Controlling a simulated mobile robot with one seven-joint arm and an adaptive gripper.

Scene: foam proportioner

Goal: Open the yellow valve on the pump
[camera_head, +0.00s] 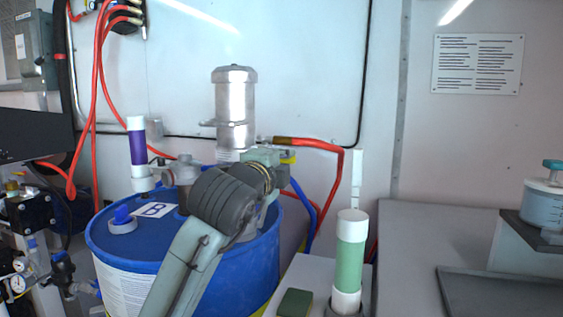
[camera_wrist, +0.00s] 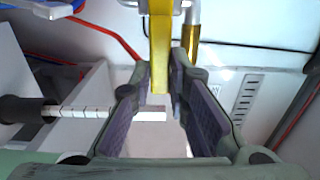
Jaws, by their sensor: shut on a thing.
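The yellow valve (camera_wrist: 160,45) shows in the wrist view as a long yellow handle hanging down from the top centre. My gripper (camera_wrist: 161,78) has its purple-padded fingers on both sides of the handle's lower end and is shut on it. In the head view a small yellow piece of the valve (camera_head: 289,160) shows at the right of the pump (camera_head: 235,105), a silver cylinder standing above a blue drum (camera_head: 255,255). My arm and gripper (camera_head: 268,158) hide most of the valve and the pump's lower part there.
Red hoses (camera_head: 330,185) and a blue hose (camera_head: 301,200) run right of the drum. A green-and-white cylinder (camera_head: 350,255) stands in front right. A purple-and-white cylinder (camera_head: 137,145) stands left of the pump. The grey counter (camera_head: 430,230) at right has bare space.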

